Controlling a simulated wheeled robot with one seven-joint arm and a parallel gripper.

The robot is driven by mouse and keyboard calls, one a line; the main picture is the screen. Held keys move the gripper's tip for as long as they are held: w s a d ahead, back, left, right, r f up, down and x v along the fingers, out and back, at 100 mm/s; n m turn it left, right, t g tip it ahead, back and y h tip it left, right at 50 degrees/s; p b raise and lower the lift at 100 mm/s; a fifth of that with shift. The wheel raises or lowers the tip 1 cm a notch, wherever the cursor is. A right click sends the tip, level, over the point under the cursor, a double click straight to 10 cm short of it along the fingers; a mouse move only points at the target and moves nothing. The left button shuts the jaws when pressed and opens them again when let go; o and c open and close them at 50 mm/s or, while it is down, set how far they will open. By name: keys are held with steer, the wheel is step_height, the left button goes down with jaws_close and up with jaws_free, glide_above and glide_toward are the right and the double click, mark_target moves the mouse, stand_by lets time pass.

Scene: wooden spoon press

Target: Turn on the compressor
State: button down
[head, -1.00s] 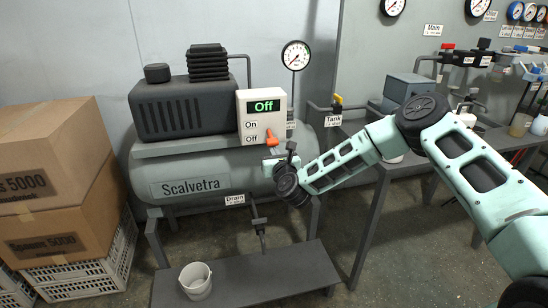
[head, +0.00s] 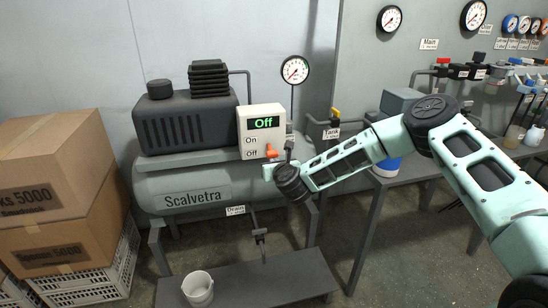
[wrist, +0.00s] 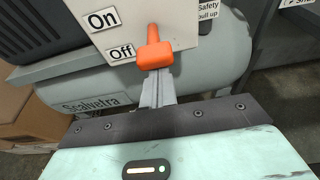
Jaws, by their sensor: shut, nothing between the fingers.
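The compressor is a dark motor block on a pale green tank (head: 180,184) marked Scalvetra. Its white control box (head: 250,115) has a display (head: 264,123) reading "Off" in green. An orange lever (head: 271,152) on the box hangs down beside the "Off" label (wrist: 121,52), below the "On" label (wrist: 102,19). My gripper (wrist: 157,82) is shut and empty, its fingertips just below the lever's orange end (wrist: 153,55) in the wrist view. I cannot tell whether they touch. In the head view my gripper (head: 270,170) is partly hidden by its own wrist.
A pressure gauge (head: 295,70) stands right of the box. A yellow-handled Tank valve (head: 335,113) and a bench (head: 400,170) are further right. A bucket (head: 197,288) stands on the low shelf (head: 255,280). Cardboard boxes (head: 50,190) are stacked at the left.

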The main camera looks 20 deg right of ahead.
mark_target(273, 154)
step_height(273, 154, up, 3)
steer(key=g+p, duration=0.3)
steer(key=p, duration=0.2)
steer(key=shift+r, duration=0.2)
steer(key=shift+s+f, duration=0.1)
steer(key=shift+f, duration=0.35)
steer(key=shift+r, duration=0.1)
steer(key=shift+r+p, duration=0.4)
steer(key=shift+r, duration=0.4)
